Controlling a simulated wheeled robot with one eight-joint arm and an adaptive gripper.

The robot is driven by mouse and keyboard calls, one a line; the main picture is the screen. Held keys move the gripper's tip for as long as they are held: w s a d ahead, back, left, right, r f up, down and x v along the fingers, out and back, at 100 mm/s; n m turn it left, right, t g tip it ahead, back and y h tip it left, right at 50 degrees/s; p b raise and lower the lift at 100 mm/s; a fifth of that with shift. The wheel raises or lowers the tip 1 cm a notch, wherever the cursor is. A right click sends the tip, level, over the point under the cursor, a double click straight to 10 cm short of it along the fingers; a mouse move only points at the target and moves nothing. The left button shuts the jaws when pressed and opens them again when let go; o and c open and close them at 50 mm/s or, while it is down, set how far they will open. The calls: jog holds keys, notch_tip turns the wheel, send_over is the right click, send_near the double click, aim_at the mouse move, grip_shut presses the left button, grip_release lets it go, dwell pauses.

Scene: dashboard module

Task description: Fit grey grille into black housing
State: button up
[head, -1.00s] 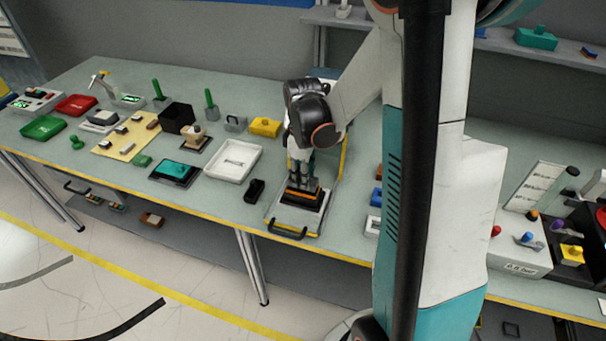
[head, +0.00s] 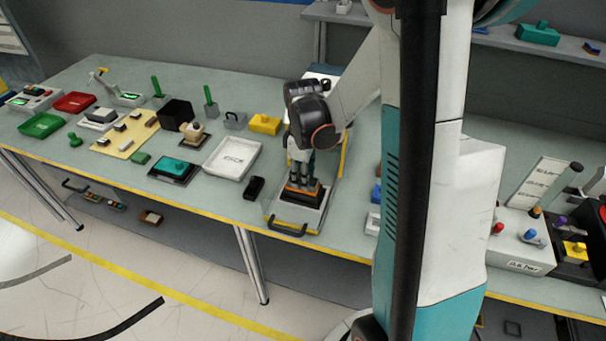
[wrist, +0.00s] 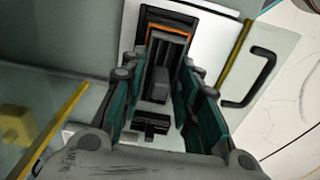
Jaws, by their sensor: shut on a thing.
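The black housing (head: 302,198) with an orange band stands on a white plate in a yellow-edged tray near the bench's front edge. It also shows in the wrist view (wrist: 145,22), between and beyond my fingertips. My gripper (head: 302,180) points down directly over the housing. In the wrist view its teal-sided fingers (wrist: 158,95) are closed on the grey grille (wrist: 160,84), whose slatted part lies within the orange outline. The fingers and shadow hide part of the seam, so I cannot tell how deep the grille sits.
The tray has a black handle (head: 288,228) at its front. Left of it lie a small black part (head: 254,187) and a white tray (head: 216,172). A yellow block (head: 265,123) stands behind. Blue and white parts lie to the right, close to my column.

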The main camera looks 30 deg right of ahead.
jog(key=shift+f+b, duration=0.35)
jog(key=shift+f, duration=0.1)
jog(key=o, duration=1.1)
jog(key=shift+o, duration=0.2)
jog(key=shift+r, duration=0.1)
notch_tip(320, 180, up, 12)
jog(key=shift+f, duration=0.1)
